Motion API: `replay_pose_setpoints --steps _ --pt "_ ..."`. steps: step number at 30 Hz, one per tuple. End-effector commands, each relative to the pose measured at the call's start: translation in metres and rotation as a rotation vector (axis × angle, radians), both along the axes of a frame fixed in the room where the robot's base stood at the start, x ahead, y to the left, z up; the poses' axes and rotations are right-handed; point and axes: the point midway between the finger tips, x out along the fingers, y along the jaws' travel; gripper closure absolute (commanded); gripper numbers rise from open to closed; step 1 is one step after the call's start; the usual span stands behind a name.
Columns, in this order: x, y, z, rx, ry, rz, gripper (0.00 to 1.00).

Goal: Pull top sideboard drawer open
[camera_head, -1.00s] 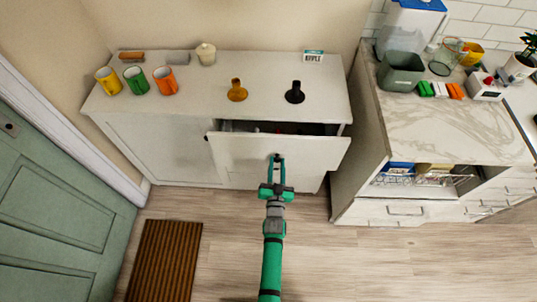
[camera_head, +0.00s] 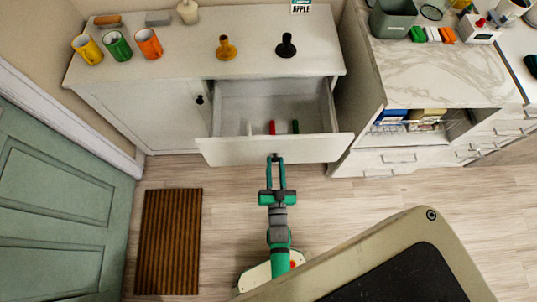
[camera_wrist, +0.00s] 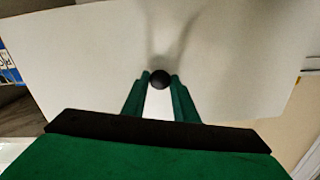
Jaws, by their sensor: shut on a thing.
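The white sideboard (camera_head: 150,90) stands against the back wall. Its top drawer (camera_head: 230,152) is pulled well out, and its inside shows, with a red item (camera_head: 272,127), a green item (camera_head: 295,126) and a whitish item (camera_head: 249,128) near the front. My green gripper (camera_head: 274,160) is at the middle of the drawer front. In the wrist view, the fingers (camera_wrist: 160,82) are shut on a round dark knob (camera_wrist: 160,79) on the white drawer front. The knob is mostly hidden in the head view.
A marble-topped counter (camera_head: 430,75) is close on the right. A striped mat (camera_head: 168,240) lies on the floor by the green door (camera_head: 50,220). Wood floor is clear before the drawer.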

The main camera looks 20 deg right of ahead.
Motion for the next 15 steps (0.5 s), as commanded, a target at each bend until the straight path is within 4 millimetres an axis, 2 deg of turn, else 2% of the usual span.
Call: replay_pose_setpoints --steps 12,13,15 --pt "-0.0030 -0.0014 0.0003 0.001 -0.001 -0.005 1.00" --pt "-0.0030 -0.0014 0.0003 0.001 -0.001 -0.005 0.69" --pt "-0.0029 -0.0013 0.0003 0.001 -0.001 -0.005 0.55"
